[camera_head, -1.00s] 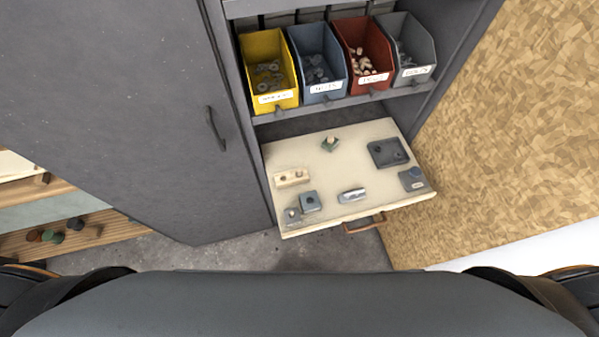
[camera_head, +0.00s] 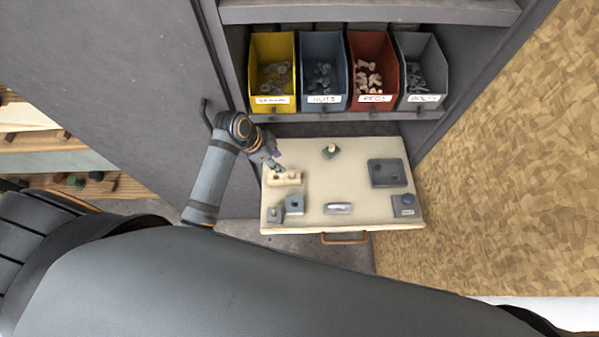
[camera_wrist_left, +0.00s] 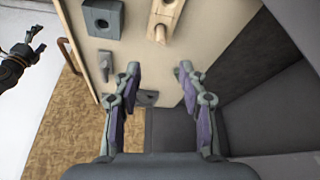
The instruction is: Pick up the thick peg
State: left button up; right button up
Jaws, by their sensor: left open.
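A pale wooden block (camera_head: 283,179) lies at the left of the pulled-out drawer board. In the left wrist view, at the top, two round wooden pegs stand on this block: a thicker peg (camera_wrist_left: 168,9) at the picture edge and a thinner peg (camera_wrist_left: 159,35) below it. My left gripper (camera_head: 273,164) hangs just behind the block in the head view. It is open and empty, apart from both pegs; its fingers also show in the left wrist view (camera_wrist_left: 157,70). My right gripper (camera_wrist_left: 40,38) shows only in the wrist view, at the left, with its fingers apart and empty.
The drawer board (camera_head: 350,180) also bears a green block with a peg (camera_head: 331,151), a dark plate (camera_head: 387,173), a metal piece (camera_head: 338,208) and several grey blocks. Labelled bins (camera_head: 373,99) stand on the shelf behind. A cabinet door (camera_head: 120,80) stands left.

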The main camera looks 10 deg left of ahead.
pick_arm(q)
send_over(292, 172)
jog(key=s+a, duration=0.1)
jog(key=a, duration=0.1)
notch_tip(292, 172, down, 5)
jog(key=shift+s+f+p, duration=0.1)
jog(key=shift+p, duration=0.3)
jog(key=p+x, duration=0.1)
jog(key=x, duration=0.4)
jog(key=shift+a, duration=0.1)
jog(key=c, duration=0.9)
pick_arm(e)
jog(key=shift+s+a+r, duration=0.1)
jog(key=shift+a+r, duration=0.1)
jog(key=shift+r, duration=0.7)
